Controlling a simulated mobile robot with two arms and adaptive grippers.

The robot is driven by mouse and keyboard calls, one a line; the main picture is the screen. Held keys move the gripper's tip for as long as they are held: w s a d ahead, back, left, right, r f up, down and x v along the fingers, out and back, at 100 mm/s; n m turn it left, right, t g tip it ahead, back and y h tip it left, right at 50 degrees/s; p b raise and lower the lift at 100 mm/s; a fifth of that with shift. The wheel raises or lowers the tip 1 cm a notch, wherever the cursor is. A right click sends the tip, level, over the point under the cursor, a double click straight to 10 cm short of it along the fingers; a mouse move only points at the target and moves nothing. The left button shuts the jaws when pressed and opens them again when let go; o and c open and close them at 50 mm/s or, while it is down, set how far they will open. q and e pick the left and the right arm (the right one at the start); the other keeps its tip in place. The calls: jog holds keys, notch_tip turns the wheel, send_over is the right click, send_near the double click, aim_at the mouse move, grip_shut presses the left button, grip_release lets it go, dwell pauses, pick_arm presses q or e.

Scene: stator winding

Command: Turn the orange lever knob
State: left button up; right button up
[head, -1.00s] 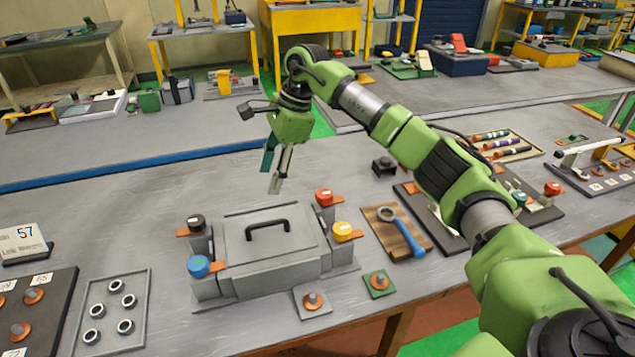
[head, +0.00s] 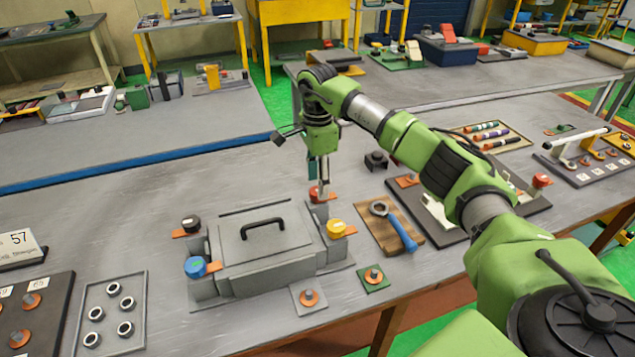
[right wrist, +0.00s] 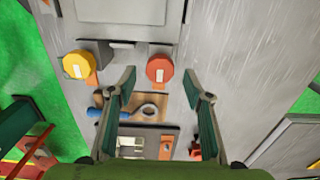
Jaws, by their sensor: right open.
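A grey box (head: 268,262) carries a round knob on an orange lever tab at each corner. The back right knob (head: 319,194) is red-orange, the front right knob (head: 335,228) yellow. My right gripper (head: 319,187) points down over the red-orange knob and partly hides it. In the right wrist view the open fingers (right wrist: 160,78) have the red-orange knob (right wrist: 161,69) between their tips in the picture. Contact cannot be told. The yellow knob (right wrist: 77,65) lies left of the fingers there. My left gripper is not in view.
A black knob (head: 190,223) and a blue knob (head: 195,267) are on the box's left side. A blue-handled wrench (head: 398,229) lies on a wooden board right of the box. A small black block (head: 376,161) stands behind. The table behind the box's left is clear.

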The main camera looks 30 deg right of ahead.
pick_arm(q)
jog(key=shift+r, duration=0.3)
pick_arm(e)
jog(key=shift+f, duration=1.1)
jog(key=c, duration=1.1)
jog(key=shift+o, duration=0.2)
